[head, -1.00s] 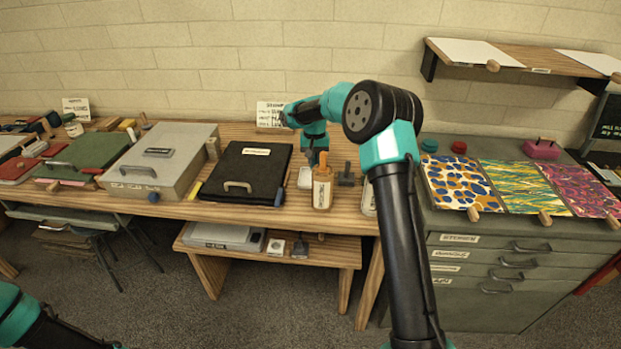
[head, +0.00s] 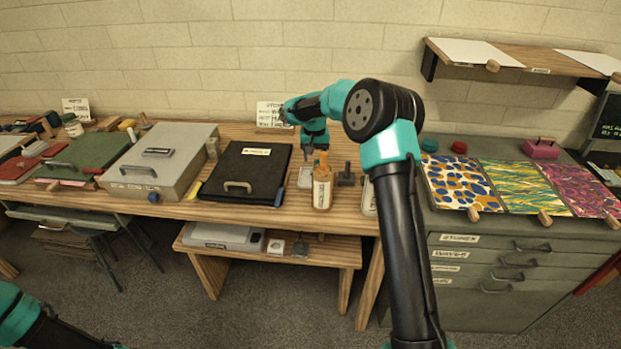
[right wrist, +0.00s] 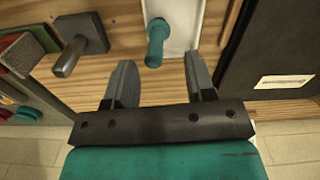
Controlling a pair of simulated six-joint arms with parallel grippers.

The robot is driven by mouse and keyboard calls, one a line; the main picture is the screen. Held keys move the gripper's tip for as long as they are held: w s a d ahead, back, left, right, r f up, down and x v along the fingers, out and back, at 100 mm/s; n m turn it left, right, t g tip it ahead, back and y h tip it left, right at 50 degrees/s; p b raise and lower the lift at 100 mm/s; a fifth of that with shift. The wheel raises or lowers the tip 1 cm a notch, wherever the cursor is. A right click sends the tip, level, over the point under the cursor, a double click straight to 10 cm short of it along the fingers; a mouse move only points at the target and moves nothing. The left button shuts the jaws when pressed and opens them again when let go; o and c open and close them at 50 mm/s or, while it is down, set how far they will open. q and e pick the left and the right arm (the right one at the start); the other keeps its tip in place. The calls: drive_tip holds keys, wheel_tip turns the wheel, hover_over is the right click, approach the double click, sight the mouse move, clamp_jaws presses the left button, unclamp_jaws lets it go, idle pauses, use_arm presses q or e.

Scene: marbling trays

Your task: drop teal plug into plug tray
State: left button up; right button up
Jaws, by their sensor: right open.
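The teal plug (right wrist: 156,42) shows in the right wrist view, against the white plug tray (right wrist: 182,22), just beyond and between my fingertips. I cannot tell whether it rests on the tray floor or is just above it. In the head view the small pale plug tray (head: 305,178) stands on the bench, left of an amber bottle (head: 322,190); the plug cannot be made out there. My right gripper (head: 307,151) is above the tray, and in the right wrist view its jaws (right wrist: 157,62) are open, with nothing between the pads. My left gripper is out of view.
A dark handled tool (head: 346,176) stands right of the bottle; it also shows in the right wrist view (right wrist: 78,42). A black case (head: 245,172) lies left of the tray. A grey cabinet with marbled sheets (head: 540,187) stands at right.

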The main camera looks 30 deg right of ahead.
wheel_tip(320, 180, up, 16)
idle(0.5)
drive_tip(key=shift+a, duration=0.1)
idle(0.5)
